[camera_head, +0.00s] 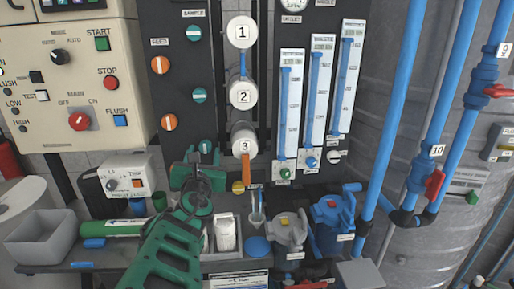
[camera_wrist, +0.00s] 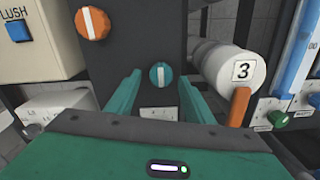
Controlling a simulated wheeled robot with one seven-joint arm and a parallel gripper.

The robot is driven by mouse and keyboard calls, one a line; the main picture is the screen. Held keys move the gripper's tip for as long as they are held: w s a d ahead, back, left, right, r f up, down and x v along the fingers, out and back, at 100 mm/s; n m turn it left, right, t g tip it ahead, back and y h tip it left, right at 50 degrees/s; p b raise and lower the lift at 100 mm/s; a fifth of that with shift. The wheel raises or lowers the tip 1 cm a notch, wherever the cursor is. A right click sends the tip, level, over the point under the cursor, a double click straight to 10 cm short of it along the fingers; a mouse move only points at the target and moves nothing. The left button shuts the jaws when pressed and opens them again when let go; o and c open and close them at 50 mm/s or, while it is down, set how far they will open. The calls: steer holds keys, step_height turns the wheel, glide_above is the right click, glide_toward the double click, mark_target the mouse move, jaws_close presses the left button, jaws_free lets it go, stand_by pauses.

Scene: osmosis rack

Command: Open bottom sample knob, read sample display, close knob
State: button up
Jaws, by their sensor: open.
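The bottom sample knob (camera_wrist: 160,75) is a teal disc with a white bar that stands upright in the wrist view. In the head view the bottom knob (camera_head: 205,146) is small, just above my gripper (camera_head: 204,162). I cannot tell how far the fingertips are from the panel. The sample display is likely the small box with a knob (camera_head: 127,178) at left; its reading is not legible.
Two more teal sample knobs (camera_head: 194,33) sit higher on the black panel, beside orange feed knobs (camera_head: 161,65). White cylinder 3 (camera_wrist: 230,70) and an orange tube (camera_wrist: 239,106) stand close to the right of my gripper. Pumps (camera_head: 288,228) and containers crowd the bench.

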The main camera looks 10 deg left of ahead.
steer(key=shift+w+a, duration=0.15)
steer(key=shift+w, duration=0.55)
steer(key=c, duration=1)
steer(key=shift+c, duration=0.2)
